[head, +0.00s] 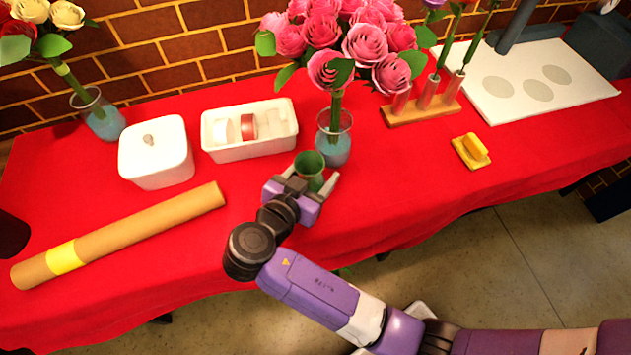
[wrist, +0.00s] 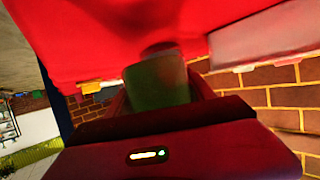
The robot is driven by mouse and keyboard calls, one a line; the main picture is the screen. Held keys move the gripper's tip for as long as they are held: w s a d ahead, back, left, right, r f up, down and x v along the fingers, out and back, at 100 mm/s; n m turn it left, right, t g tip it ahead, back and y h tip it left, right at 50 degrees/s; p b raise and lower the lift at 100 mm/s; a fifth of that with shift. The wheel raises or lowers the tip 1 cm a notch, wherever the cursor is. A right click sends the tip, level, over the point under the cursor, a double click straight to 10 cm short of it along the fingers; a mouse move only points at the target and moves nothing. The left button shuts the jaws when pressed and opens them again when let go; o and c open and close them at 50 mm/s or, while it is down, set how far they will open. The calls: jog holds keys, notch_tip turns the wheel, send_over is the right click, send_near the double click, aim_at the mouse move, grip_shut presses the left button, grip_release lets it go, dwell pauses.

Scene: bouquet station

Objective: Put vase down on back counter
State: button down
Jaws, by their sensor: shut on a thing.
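A small dark green vase (head: 309,163) is between the fingers of my gripper (head: 313,176), which is shut on it. In the head view its open mouth faces up, and its lower part is hidden by the gripper. The vase also shows close up in the wrist view (wrist: 158,82), between the two fingers. The counter (head: 375,190) has a red cloth and runs along the brick wall. My gripper is over its front part; I cannot tell whether the vase touches the cloth.
A glass vase of pink roses (head: 335,142) stands just behind the green vase. A white bin of tape rolls (head: 232,152) and a white lidded canister (head: 157,165) are to the left. A cardboard tube (head: 140,228) lies at the front left.

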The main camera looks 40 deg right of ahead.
jog(key=shift+f, duration=2.1)
jog(key=shift+c, duration=1.8)
grip_release()
jog(key=shift+f, duration=0.1)
jog(key=b+v, duration=0.1)
jog(key=v, duration=1.1)
